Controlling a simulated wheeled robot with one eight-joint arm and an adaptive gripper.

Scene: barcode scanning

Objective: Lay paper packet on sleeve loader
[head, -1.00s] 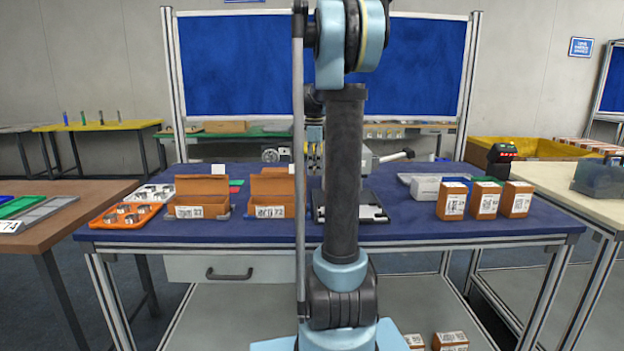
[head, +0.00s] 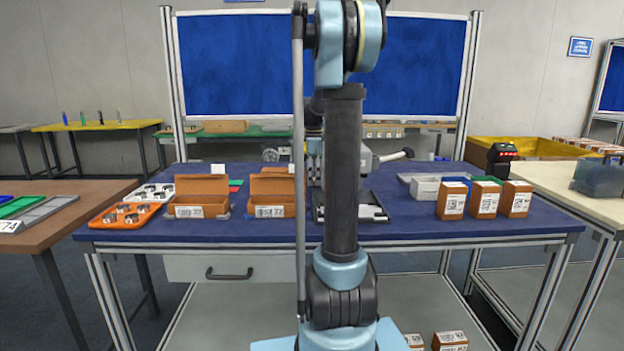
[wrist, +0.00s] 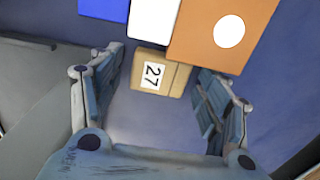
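A small brown packet with a white label reading 27 (wrist: 152,75) lies on the blue surface in the wrist view; it looks like the paper packet. My gripper (wrist: 158,66) is open, with its two fingers apart on the left and right of this packet. I cannot tell how far above it the fingertips are. In the head view my gripper (head: 314,168) is low over the table, partly hidden by my arm. I cannot pick out the sleeve loader for certain; a dark frame with a light plate (head: 372,207) lies behind my arm, partly hidden.
An orange-brown piece with a white disc (wrist: 205,48) is close beyond the packet, beside white (wrist: 153,19) and blue (wrist: 103,8) pieces. On the blue table (head: 400,231) are open brown boxes (head: 201,196), an orange tray (head: 125,215), a grey tray (head: 425,187) and several labelled cartons (head: 487,200).

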